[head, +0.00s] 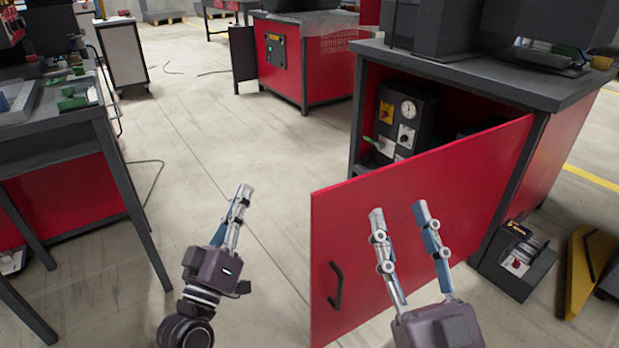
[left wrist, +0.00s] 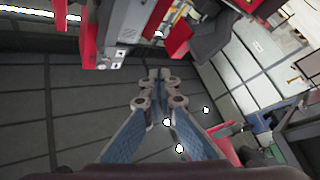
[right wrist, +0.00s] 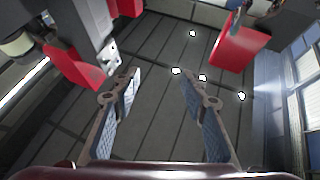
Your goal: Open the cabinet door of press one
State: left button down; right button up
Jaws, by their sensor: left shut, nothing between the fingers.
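The red cabinet door (head: 440,195) stands swung open from the press cabinet (head: 575,160), its face toward me. Its black handle (head: 336,285) is near the free left edge. Inside the cabinet is a dark control box with a gauge (head: 405,115). My right gripper (head: 398,209) is open and empty, overlapping the door's face to the right of the handle; I cannot tell whether it touches. It also shows open in the right wrist view (right wrist: 163,85). My left gripper (head: 245,191) is shut and empty over the floor, left of the door; its fingers meet in the left wrist view (left wrist: 158,75).
A workbench (head: 85,125) with red panels stands at the left. Another red cabinet (head: 305,60) is at the back. A black bin (head: 515,265) and a yellow piece (head: 590,265) are at the lower right.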

pick_arm(q)
jog(key=w+d+f+g+h+p, duration=0.3)
jog(key=w+f+g+h+p, duration=0.15)
jog(key=w+f+g, duration=0.4)
pick_arm(e)
notch_tip(320, 180, down, 13)
jog(key=w+d+g+h, duration=0.1)
jog(key=w+g+h, duration=0.2)
jog(key=g, duration=0.4)
pick_arm(q)
jog(key=s+r+g+h+p, duration=0.2)
jog(key=s+r+g+h, duration=0.45)
jog(key=r+g, duration=0.2)
pick_arm(e)
jog(key=s+d+f+g+h, duration=0.2)
jog(key=s+d+f+g, duration=0.2)
jog(key=s+f+g, duration=0.6)
pick_arm(q)
jog(key=d, duration=1.1)
jog(key=shift+d+r+m+b, duration=0.25)
jog(key=shift+r+m+b, duration=0.05)
jog(key=shift+r, duration=0.15)
pick_arm(e)
jog(key=w+t, duration=0.1)
jog(key=w+a+r+t, duration=0.1)
jog(key=w+t, duration=0.2)
jog(key=w, duration=0.1)
jog(key=shift+w+a+r+m+t+y, duration=0.15)
jog(key=shift+a+m+t+y, duration=0.15)
jog(key=shift+y, duration=0.1)
